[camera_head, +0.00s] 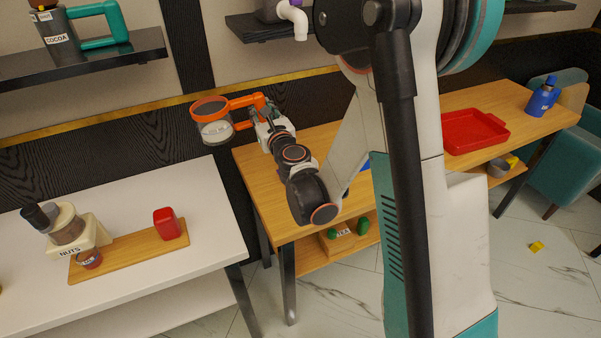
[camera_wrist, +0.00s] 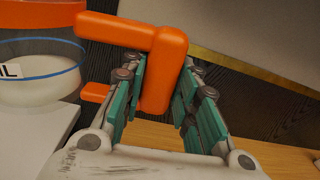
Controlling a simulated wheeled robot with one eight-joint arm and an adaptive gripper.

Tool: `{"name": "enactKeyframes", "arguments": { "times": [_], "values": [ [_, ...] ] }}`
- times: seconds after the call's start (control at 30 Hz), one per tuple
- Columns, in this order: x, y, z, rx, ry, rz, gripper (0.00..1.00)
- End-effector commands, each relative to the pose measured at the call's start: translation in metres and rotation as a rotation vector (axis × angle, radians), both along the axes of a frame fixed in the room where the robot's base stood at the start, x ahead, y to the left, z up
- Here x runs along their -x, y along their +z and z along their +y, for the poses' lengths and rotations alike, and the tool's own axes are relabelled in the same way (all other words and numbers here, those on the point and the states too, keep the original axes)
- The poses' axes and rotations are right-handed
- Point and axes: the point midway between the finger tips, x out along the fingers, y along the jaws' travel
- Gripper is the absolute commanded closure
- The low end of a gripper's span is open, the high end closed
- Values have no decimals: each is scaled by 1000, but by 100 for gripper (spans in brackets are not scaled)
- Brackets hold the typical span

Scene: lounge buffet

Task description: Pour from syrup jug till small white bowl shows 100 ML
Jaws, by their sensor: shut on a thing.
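A clear jug (camera_head: 214,128) with an orange rim and orange handle is held in the air near the dark wall, between the white counter and the wooden table. It looks roughly upright, with pale content low inside. My gripper (camera_head: 262,116) is shut on its handle. In the wrist view my gripper (camera_wrist: 160,75) has its teal-padded fingers on both sides of the orange handle (camera_wrist: 172,62). The jug body (camera_wrist: 40,78) is at the left with a blue ring and a label cut off by the frame. I cannot pick out a small white bowl in either view.
The white counter (camera_head: 130,190) holds a NUTS dispenser (camera_head: 68,225), a wooden board (camera_head: 140,250), a small labelled reddish cup (camera_head: 89,259) and a red container (camera_head: 167,224). The wooden table bears a red tray (camera_head: 474,131) and a blue bottle (camera_head: 543,97).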

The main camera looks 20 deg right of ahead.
Motion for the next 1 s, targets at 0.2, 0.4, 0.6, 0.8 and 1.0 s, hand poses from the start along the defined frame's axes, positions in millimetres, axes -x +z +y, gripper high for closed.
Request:
{"name": "enactKeyframes", "arguments": {
  "times": [0.2, 0.4, 0.6, 0.8, 1.0],
  "values": [
    [0, 0, -10, 0, -2, 0, 100],
    [0, 0, -29, 0, -2, 0, 100],
    [0, 0, -47, 0, -3, 0, 100],
    [0, 0, -65, 0, -2, 0, 100],
    [0, 0, -83, 0, -2, 0, 100]
  ]
}}
